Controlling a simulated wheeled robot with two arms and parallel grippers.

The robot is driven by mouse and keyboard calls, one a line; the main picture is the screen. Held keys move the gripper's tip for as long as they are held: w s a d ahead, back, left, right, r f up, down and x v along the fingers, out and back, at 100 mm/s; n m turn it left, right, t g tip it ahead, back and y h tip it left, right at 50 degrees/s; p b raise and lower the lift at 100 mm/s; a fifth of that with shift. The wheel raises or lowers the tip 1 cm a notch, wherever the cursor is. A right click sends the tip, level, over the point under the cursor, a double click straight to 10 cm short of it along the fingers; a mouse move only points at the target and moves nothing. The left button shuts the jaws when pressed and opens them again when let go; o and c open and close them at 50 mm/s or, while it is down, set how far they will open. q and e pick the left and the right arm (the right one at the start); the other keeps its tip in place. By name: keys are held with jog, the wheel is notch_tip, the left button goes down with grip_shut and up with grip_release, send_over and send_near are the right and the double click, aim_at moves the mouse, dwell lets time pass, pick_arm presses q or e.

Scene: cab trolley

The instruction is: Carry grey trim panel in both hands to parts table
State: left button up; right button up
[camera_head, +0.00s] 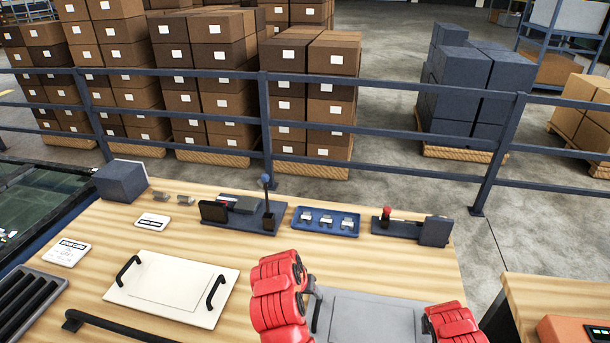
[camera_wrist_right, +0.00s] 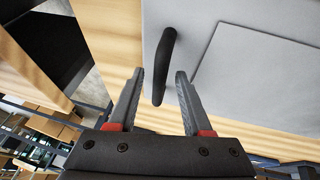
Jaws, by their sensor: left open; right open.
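The grey trim panel (camera_head: 368,315) lies on the wooden table at the bottom centre of the head view, between my two red arms. Its left handle (camera_head: 317,312) shows partly beside my left gripper (camera_head: 312,290), mostly hidden by the arm. In the right wrist view, the panel's pale surface (camera_wrist_right: 215,30) carries a black handle (camera_wrist_right: 163,62). My right gripper (camera_wrist_right: 160,75) is open, with its fingers on either side of that handle and apart from it. The parts table cannot be made out with certainty; a wooden table (camera_head: 535,292) stands at the lower right.
A cream panel (camera_head: 172,288) with two black handles lies left of the grey one. Behind are a blue tray (camera_head: 325,221), lever fixtures (camera_head: 245,213) and a dark box (camera_head: 121,180). A blue railing (camera_head: 390,129) runs beyond. A gap separates the two tables.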

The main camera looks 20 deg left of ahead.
jog(key=v, duration=1.1)
jog(key=shift+s, duration=0.15)
jog(key=shift+d, duration=0.1)
